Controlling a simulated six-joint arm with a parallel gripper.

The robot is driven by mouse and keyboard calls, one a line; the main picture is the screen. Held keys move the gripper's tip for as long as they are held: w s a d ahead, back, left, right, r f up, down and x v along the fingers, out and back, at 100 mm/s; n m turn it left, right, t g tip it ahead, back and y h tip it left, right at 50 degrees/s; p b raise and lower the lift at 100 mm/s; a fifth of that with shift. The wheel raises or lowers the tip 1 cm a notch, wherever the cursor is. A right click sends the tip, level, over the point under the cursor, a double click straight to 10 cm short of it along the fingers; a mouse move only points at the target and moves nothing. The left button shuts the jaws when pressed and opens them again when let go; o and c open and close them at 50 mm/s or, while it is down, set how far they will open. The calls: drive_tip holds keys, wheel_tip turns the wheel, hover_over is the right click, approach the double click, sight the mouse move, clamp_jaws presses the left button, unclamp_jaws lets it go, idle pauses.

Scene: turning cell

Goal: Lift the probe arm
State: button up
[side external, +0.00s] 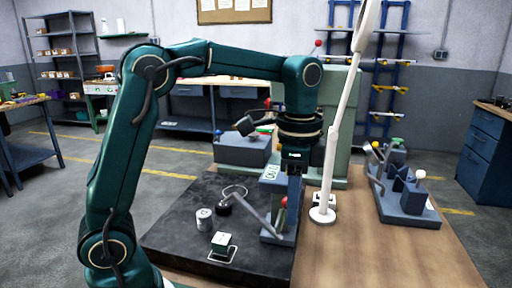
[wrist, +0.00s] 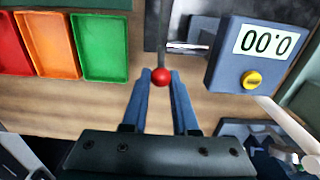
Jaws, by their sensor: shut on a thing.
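The probe arm ends in a red ball knob (wrist: 161,76), which sits between my two fingertips in the wrist view. A thin dark rod (wrist: 163,35) runs from the knob away from my gripper. My gripper (wrist: 161,80) is shut on the red knob. In the side view my gripper (side external: 291,195) points down at the gauge, with the red knob (side external: 284,202) at its tips. The gauge box (wrist: 255,58) has a yellow button and a display that reads 0.00, upside down. Its base (side external: 277,238) shows in the side view, and a grey bar (side external: 256,214) slants beside it.
Red, orange and green trays (wrist: 100,47) lie left in the wrist view. A white lamp post (side external: 331,160) stands close right of my gripper. A small white-topped block (side external: 222,243) and a white cylinder (side external: 204,219) stand on the dark mat (side external: 180,240). A blue-grey fixture (side external: 407,205) is right.

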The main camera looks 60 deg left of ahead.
drive_tip(key=o, duration=0.5)
drive_tip(key=shift+w+r, duration=0.1)
drive_tip(key=shift+r, duration=4.45)
